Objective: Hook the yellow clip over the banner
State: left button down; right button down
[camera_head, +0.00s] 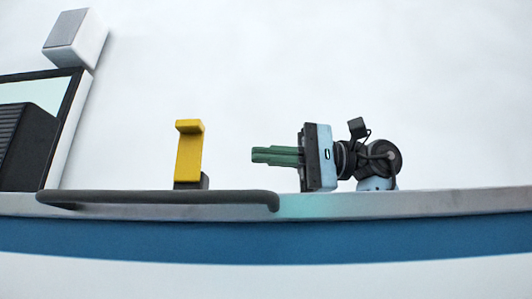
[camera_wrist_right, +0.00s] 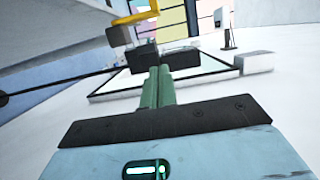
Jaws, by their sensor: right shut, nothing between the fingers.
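The yellow clip (camera_head: 188,155) stands upright in the head view, with a short lip at its top and a dark block at its foot. A yellow piece, apparently the clip, shows at the top edge of the wrist view (camera_wrist_right: 134,19). My right gripper (camera_head: 254,155) has green fingers that are shut and empty. They point left toward the clip, with a clear gap between. The shut fingers also show in the wrist view (camera_wrist_right: 160,72). I cannot make out the banner for certain. My left gripper is not in view.
A pale ledge (camera_head: 400,204) with a blue band (camera_head: 300,243) crosses the lower head view. A dark bar (camera_head: 160,197) runs along it below the clip. A black-framed panel (camera_head: 58,135) and a white box (camera_head: 76,36) are at the left. The space above the clip looks clear.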

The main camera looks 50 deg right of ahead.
aim_at(187, 150)
jog(key=w+a, duration=0.1)
jog(key=a, duration=0.8)
jog(key=shift+w, duration=0.35)
jog(key=shift+a, duration=0.1)
